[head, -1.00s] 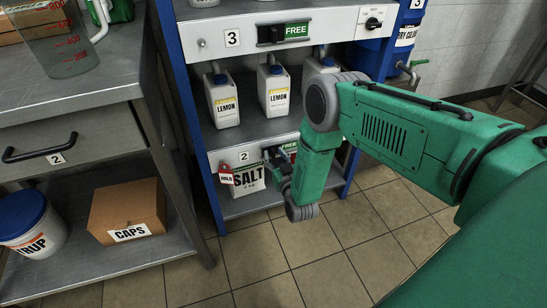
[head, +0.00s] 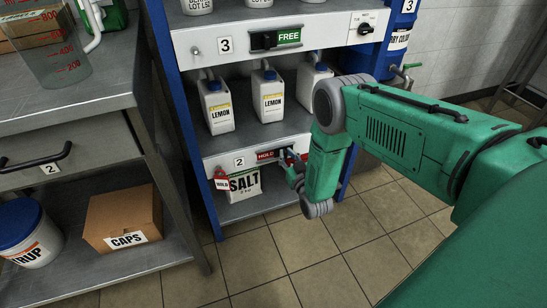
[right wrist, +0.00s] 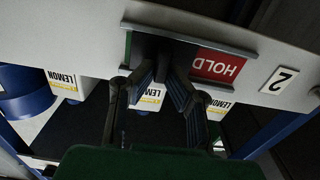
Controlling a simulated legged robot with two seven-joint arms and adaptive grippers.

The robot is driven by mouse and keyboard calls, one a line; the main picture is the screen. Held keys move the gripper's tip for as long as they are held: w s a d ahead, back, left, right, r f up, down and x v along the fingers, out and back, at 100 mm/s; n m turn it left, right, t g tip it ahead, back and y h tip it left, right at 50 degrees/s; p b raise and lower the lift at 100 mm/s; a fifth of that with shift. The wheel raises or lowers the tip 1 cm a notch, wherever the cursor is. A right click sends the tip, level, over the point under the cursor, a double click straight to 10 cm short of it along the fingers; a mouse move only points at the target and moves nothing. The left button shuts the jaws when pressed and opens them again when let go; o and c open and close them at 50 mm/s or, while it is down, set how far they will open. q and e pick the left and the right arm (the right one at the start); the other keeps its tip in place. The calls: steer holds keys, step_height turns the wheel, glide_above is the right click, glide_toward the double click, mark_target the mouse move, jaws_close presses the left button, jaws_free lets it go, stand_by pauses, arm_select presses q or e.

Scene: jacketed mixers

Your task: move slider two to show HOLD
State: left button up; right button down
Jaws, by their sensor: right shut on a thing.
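Slider two is on the lower shelf front, right of the plate marked 2 (head: 239,162). Its red HOLD face (head: 266,155) shows left of the knob, and the same red face (right wrist: 218,66) shows upside down in the right wrist view. A thin green strip (right wrist: 128,45) shows at the track's other end there. My right gripper (head: 289,160) is at the slider's right part. In the right wrist view its fingers (right wrist: 170,62) are closed together on the dark slider knob, which they mostly hide. My left gripper is not in view.
Several LEMON jugs (head: 268,96) stand on the shelf above. Slider three (head: 275,39) shows FREE. A steel bench (head: 90,95) stands left; the floor in front is clear.

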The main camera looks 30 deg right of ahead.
steer(key=shift+s+d, duration=0.15)
steer(key=shift+d, duration=0.35)
steer(key=c, duration=1.6)
jaws_free()
steer(key=shift+d+f, duration=0.1)
steer(key=v, duration=1.2)
steer(key=shift+d+f, duration=0.1)
steer(key=shift+f, duration=0.05)
